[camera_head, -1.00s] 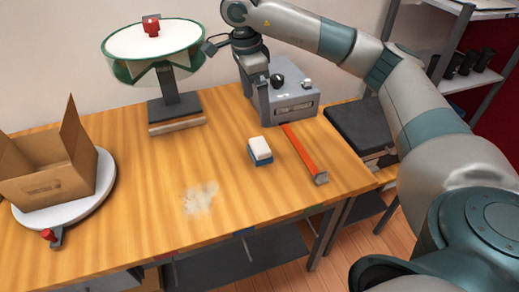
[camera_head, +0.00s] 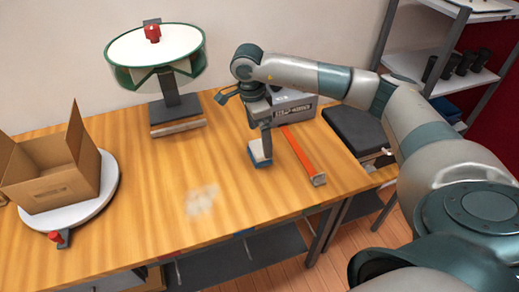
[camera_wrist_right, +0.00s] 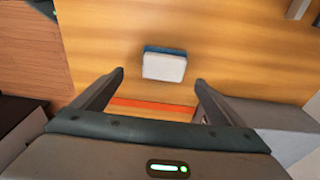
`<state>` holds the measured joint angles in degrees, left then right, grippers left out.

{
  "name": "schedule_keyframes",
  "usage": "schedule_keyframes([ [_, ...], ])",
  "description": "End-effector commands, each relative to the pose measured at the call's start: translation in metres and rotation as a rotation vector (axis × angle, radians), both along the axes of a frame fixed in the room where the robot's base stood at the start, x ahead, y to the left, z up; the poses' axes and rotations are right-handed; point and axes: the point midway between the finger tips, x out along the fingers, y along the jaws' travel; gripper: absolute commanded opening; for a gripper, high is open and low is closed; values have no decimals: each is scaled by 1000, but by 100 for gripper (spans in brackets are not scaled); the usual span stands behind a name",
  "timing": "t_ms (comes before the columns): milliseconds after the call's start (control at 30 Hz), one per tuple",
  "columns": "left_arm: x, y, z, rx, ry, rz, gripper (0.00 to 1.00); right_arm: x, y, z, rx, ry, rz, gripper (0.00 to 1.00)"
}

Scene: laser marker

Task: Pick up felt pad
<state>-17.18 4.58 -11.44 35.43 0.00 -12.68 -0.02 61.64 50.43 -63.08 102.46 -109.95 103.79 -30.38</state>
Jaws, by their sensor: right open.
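The felt pad (camera_head: 259,158), a small block with a pale face and a blue layer, lies on the wooden table. My right gripper (camera_head: 265,143) is over it and hides part of it in the head view. In the right wrist view the felt pad (camera_wrist_right: 163,67) shows whole, between the lines of the two spread fingers and a little beyond their tips. The right gripper (camera_wrist_right: 160,79) is open with nothing between its fingers. The exact gap between fingertips and pad cannot be told. My left gripper is not in view.
An orange-red bar (camera_head: 302,155) lies right of the pad, and a grey machine (camera_head: 293,104) stands behind. A green-rimmed round stand (camera_head: 177,97) is at the back. A cardboard box (camera_head: 60,187) sits on a white turntable (camera_head: 108,178) at left. The table's front middle is clear except for a pale dusty patch (camera_head: 202,200).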

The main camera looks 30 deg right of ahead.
Motion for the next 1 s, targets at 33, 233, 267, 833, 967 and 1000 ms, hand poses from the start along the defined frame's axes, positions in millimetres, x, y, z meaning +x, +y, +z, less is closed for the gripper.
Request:
schedule_keyframes([
  [33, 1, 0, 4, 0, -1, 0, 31, -1, 0, -3, 0, 2, 1, 92],
  [233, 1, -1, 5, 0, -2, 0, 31, 0, -1, -13, 0, 0, 2, 92],
  [267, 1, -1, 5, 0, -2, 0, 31, 0, -1, -13, 0, -1, 2, 92],
  [833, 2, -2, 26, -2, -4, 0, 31, 5, -1, -35, 1, 4, 1, 92],
  [967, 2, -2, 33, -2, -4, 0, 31, 5, -3, -52, 0, 4, 1, 92],
  [1000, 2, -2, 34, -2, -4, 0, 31, 5, -3, -56, 1, 3, 1, 92],
])
